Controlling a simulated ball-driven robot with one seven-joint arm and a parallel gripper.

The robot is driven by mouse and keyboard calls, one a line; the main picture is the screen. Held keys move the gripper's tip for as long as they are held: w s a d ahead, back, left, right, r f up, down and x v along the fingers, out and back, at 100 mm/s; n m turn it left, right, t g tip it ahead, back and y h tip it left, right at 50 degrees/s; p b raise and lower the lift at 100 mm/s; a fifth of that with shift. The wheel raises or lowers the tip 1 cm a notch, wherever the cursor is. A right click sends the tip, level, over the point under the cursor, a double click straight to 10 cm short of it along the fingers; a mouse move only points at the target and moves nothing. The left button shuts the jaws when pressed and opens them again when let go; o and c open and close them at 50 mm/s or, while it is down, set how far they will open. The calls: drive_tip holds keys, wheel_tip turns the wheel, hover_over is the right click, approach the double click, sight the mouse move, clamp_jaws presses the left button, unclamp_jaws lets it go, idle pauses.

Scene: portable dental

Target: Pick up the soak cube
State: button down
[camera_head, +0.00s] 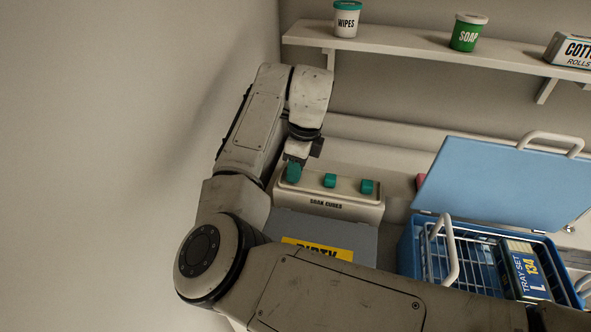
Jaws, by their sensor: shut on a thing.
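A white box labelled "SOAK CUBES" (325,204) stands on the counter in the head view. Two teal soak cubes sit in its top, one in the middle (329,180) and one on the right (366,186). My gripper (294,160) points down over the box's left end. It is shut on a third teal soak cube (293,174). I cannot tell whether this cube is clear of the box. The fingers are small and partly hidden here.
A blue case (408,250) with its lid (505,180) raised stands on the right, holding a wire basket and a "TRAY SET" box (524,270). A yellow "DIRTY" label (317,248) lies in front. A shelf (400,44) with tubs runs above. A wall is on the left.

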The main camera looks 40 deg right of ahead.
drive_tip(key=shift+r, duration=0.55)
drive_tip(key=s+a+r+b, duration=0.1)
drive_tip(key=s+a+r, duration=0.1)
drive_tip(key=s+r, duration=0.4)
drive_tip(key=s+a+r+b, duration=0.1)
drive_tip(key=s+a+r, duration=0.2)
drive_tip(key=s+r, duration=0.2)
drive_tip(key=shift+s+a+r, duration=0.25)
drive_tip(key=shift+s+r, duration=0.1)
drive_tip(key=shift+s, duration=0.6)
